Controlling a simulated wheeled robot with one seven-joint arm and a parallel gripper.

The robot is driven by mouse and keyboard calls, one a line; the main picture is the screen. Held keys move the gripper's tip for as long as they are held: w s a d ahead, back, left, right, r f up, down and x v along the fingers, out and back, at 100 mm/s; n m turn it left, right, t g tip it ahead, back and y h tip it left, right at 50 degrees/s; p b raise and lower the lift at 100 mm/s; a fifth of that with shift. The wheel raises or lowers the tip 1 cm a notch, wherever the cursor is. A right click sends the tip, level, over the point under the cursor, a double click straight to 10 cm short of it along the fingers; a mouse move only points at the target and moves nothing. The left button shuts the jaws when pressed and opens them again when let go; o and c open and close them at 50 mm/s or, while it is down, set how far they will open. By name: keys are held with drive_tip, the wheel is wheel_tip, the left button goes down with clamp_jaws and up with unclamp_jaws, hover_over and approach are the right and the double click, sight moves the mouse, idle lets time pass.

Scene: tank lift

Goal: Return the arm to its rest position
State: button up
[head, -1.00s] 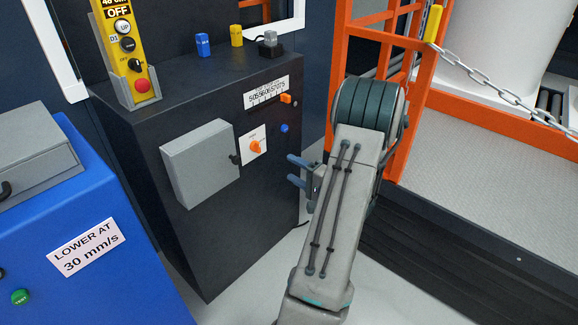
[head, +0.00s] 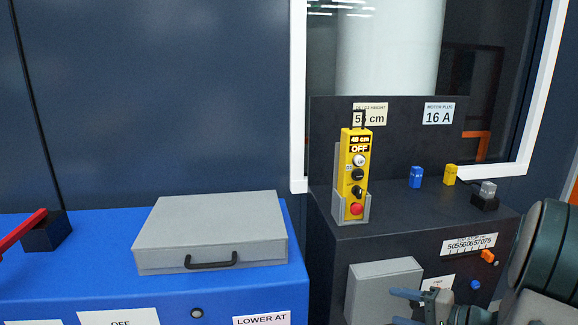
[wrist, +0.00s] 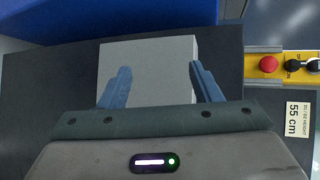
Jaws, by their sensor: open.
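My gripper (head: 408,306) shows at the lower right of the head view, its blue fingers near the front of the dark cabinet. My arm (head: 545,250) enters at the right edge. In the wrist view my gripper (wrist: 158,88) has its two blue fingers spread apart with nothing between them. Beyond them lies the grey box (wrist: 145,70) on the dark cabinet (wrist: 50,85). I cannot tell how far the fingertips are from the box.
A yellow pendant (head: 354,175) with a red button stands in a holder on the dark cabinet (head: 420,215). Blue (head: 416,177) and yellow (head: 450,174) plugs stand behind. Left is a blue cabinet (head: 60,285) with a grey lidded case (head: 210,230) and a red lever (head: 22,230).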

drive_tip(key=s+a+r+n+g+h+p, duration=0.2)
drive_tip(key=s+a+r+n+g+p, duration=0.1)
drive_tip(key=s+a+r+g+p, duration=0.3)
drive_tip(key=s+a+r+n+g+h+p, duration=0.1)
drive_tip(key=s+a+r+n+g+p, duration=0.25)
drive_tip(key=a+r, duration=0.5)
drive_tip(key=s+r+n+t+h+p, duration=0.1)
drive_tip(key=s+r+n+h+p, duration=0.2)
drive_tip(key=s+r+h+p, duration=0.2)
wheel_tip(320, 180, up, 7)
drive_tip(key=h+p, duration=0.2)
drive_tip(key=p, duration=0.2)
drive_tip(key=shift+s+f+t+p, duration=0.2)
drive_tip(key=shift+s+t+p, duration=0.1)
drive_tip(key=shift+t, duration=0.05)
drive_tip(key=shift+a+n, duration=0.1)
drive_tip(key=shift+n, duration=0.15)
